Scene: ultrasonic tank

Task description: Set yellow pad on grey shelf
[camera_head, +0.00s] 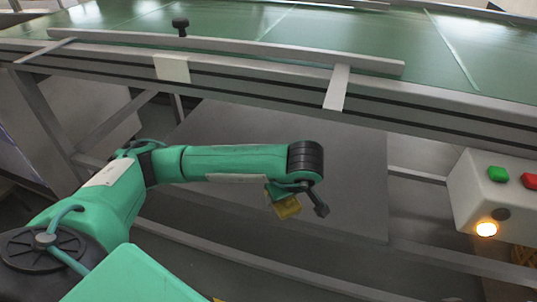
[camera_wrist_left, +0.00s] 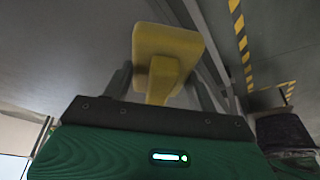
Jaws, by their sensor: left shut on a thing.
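The yellow pad (camera_head: 287,208) shows in the head view at the end of my left arm, partly hidden by the wrist. In the left wrist view the yellow pad (camera_wrist_left: 166,45) has a flat head and a narrower stem. My left gripper (camera_head: 300,192) is shut on it; its fingers (camera_wrist_left: 158,92) stand on either side of the stem. The grey shelf (camera_head: 350,190) is the flat panel under the conveyor. The pad appears in front of the shelf's surface; I cannot tell whether it touches. My right gripper is not in view.
A green conveyor (camera_head: 350,40) with a metal side rail (camera_head: 230,85) runs above the shelf. A control box (camera_head: 495,190) with green and red buttons and a lit orange lamp stands at the right. A frame bar (camera_head: 270,260) crosses below the shelf.

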